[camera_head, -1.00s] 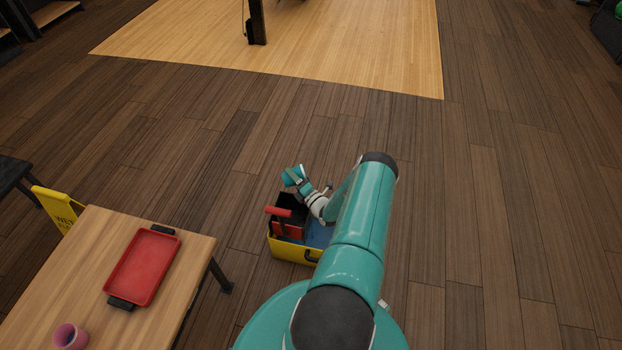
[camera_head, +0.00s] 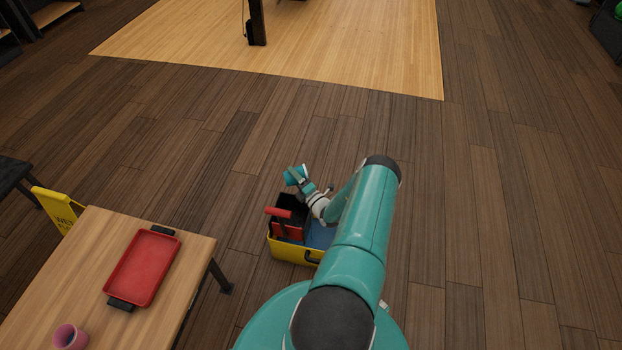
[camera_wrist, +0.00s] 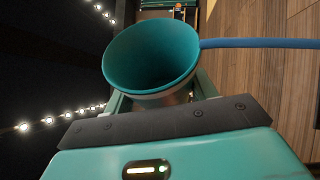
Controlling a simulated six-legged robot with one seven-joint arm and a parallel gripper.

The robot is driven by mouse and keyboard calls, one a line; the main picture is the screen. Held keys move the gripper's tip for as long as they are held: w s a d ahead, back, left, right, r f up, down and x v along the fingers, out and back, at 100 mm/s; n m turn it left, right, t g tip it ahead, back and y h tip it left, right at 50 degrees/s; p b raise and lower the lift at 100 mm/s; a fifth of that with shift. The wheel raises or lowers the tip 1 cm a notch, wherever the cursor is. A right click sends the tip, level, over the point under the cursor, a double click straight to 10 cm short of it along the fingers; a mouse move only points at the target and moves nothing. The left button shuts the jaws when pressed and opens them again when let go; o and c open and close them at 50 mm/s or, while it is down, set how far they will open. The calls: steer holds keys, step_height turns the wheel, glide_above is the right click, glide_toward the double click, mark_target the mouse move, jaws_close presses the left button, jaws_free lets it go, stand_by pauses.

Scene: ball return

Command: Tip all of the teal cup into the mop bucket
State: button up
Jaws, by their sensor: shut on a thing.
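My gripper (camera_head: 303,186) is shut on the teal cup (camera_head: 295,175) and holds it above the mop bucket. In the wrist view the cup (camera_wrist: 150,55) sits between my fingers, tipped onto its side, with its mouth towards the camera and a dark inside. A thin blue stream (camera_wrist: 260,43) runs from its rim towards the floor side, like liquid pouring out. The yellow mop bucket (camera_head: 287,247) stands on the floor with a black and red wringer (camera_head: 291,220) at its left and blue inside at its right. My arm hides part of the bucket.
A wooden table (camera_head: 205,250) at lower left holds a red tray (camera_head: 145,266) and a pink cup (camera_head: 69,337). A yellow wet floor sign (camera_head: 57,208) stands behind it. The dark plank floor to the right is clear.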

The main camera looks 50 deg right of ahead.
mark_target(290, 182)
steer(key=shift+s+d+r, duration=0.1)
stand_by(0.3)
steer(key=a+n, duration=0.1)
steer(key=w+a+f+n+g, duration=0.1)
steer(key=shift+w+f+n+y, duration=0.2)
steer(key=shift+f+n+y, duration=0.05)
steer(key=shift+n+y, duration=0.15)
steer(key=shift+s+d+f+n+g, duration=0.15)
steer(key=shift+f+n+g, duration=0.2)
steer(key=shift+n, duration=0.45)
steer(key=shift+f, duration=0.1)
steer(key=shift+f, duration=0.1)
steer(key=f+n, duration=0.1)
steer(key=n+g, duration=0.1)
steer(key=n, duration=0.1)
steer(key=shift+f+g+p, duration=0.25)
steer(key=shift+f+p, duration=0.1)
steer(key=w+a+r+n+g+h+p, duration=0.1)
steer(key=w+a+r+n+g+p, duration=0.2)
steer(key=r+n, duration=0.3)
steer(key=shift+a+r+g+h, duration=0.2)
steer(key=shift+a+g+h, duration=0.1)
steer(key=shift+a, duration=0.05)
